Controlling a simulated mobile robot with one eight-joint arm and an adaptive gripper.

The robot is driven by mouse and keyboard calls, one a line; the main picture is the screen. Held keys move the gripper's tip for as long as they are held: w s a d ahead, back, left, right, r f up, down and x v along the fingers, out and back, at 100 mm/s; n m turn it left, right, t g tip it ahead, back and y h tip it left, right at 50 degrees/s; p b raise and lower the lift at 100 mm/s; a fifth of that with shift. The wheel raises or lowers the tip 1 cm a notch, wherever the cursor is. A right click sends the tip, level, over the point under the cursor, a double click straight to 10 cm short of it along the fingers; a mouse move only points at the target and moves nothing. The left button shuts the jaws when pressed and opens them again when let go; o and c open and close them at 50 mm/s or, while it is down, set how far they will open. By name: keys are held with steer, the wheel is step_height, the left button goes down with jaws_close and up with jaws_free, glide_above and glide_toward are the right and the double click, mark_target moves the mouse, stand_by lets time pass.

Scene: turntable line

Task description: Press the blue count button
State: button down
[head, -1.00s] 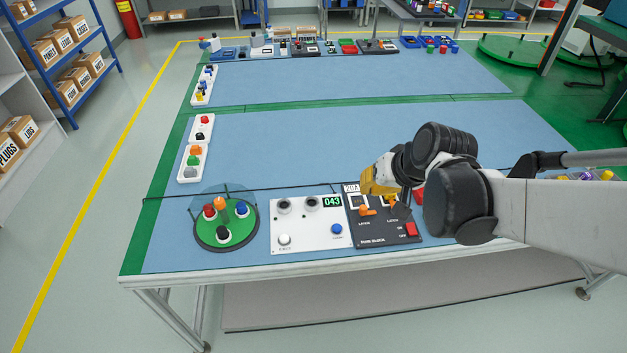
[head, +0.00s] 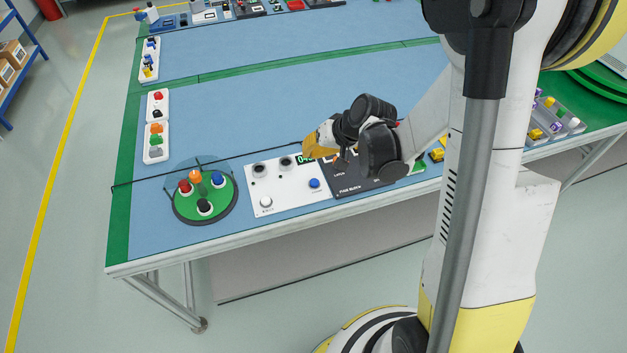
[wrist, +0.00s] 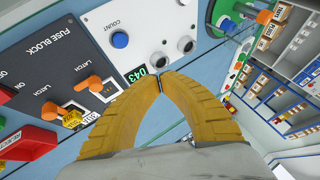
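The blue count button (head: 314,183) sits at the right of a white panel (head: 290,203) on the bench. In the wrist view the blue button (wrist: 120,39) stands beside the printed word COUNT, and a small display (wrist: 135,74) reads 043. My gripper (head: 307,152) is over the display's upper right area, behind the button in the head view. In the wrist view its two yellow fingers (wrist: 160,82) meet at the tips with nothing between them. The tips are apart from the button, which is clear of them in both views.
A black fuse block panel (head: 350,183) with orange latches (wrist: 95,83) adjoins the white panel on the right. A white eject button (head: 266,202) and two dark round sockets (head: 259,170) share the white panel. A green turntable (head: 188,209) with coloured pegs stands left. The blue mat behind is mostly clear.

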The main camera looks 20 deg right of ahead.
mark_target(311, 180)
step_height(311, 180, down, 9)
steer(key=b, duration=0.7)
steer(key=shift+r, duration=0.15)
stand_by(1.2)
steer(key=shift+f+b, duration=0.5)
steer(key=shift+b, duration=0.05)
steer(key=shift+f+b, duration=0.3)
steer(key=shift+f, duration=0.1)
stand_by(0.3)
steer(key=shift+r, duration=0.15)
stand_by(0.3)
steer(key=shift+r+p, duration=0.6)
steer(key=shift+r, duration=0.15)
